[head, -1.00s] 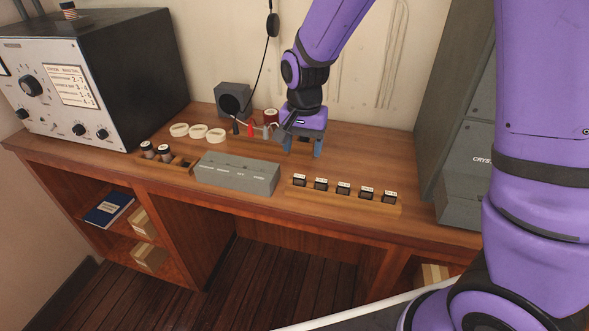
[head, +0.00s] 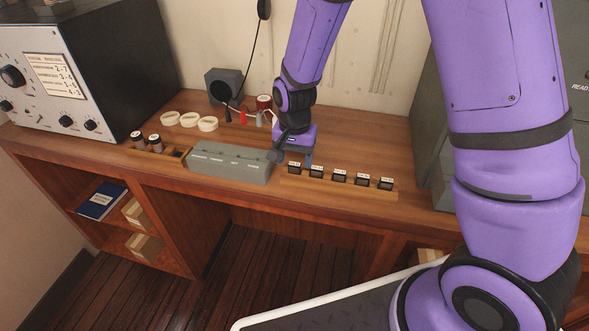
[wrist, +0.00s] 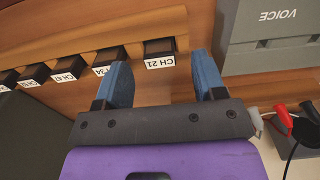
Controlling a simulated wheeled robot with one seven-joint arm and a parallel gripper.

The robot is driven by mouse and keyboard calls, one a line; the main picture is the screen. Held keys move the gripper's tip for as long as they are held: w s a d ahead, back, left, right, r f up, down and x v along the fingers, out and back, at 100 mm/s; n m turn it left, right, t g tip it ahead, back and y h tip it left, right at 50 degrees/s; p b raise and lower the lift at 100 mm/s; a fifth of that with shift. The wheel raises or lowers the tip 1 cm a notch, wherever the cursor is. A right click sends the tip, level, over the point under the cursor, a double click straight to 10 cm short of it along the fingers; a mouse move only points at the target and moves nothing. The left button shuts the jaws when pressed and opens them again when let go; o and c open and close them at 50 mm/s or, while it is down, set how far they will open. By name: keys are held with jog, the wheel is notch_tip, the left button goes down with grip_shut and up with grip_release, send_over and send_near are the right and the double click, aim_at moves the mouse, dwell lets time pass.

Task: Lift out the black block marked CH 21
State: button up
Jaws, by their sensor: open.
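The black block marked CH 21 (wrist: 160,53) sits in the wooden rack, its white label readable in the wrist view. It is the end block, the leftmost in the head view (head: 294,168). My gripper (wrist: 160,66) is open and empty, with its blue fingers to either side of the block's position in the wrist view. Whether the fingertips are level with the block or above it, I cannot tell. In the head view my gripper (head: 293,158) is just behind the rack's left end. The wooden rack (head: 345,190) holds several similar black blocks in a row.
A grey slotted box (head: 232,163) stands close to the rack's left end; its VOICE label shows in the wrist view (wrist: 270,45). Red and grey plugs (wrist: 283,115) lie behind. White rings (head: 188,121) and a small wooden holder (head: 162,152) are farther left.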

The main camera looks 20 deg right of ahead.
jog(key=shift+f, duration=1.1)
jog(key=c, duration=1)
jog(key=shift+r, duration=0.15)
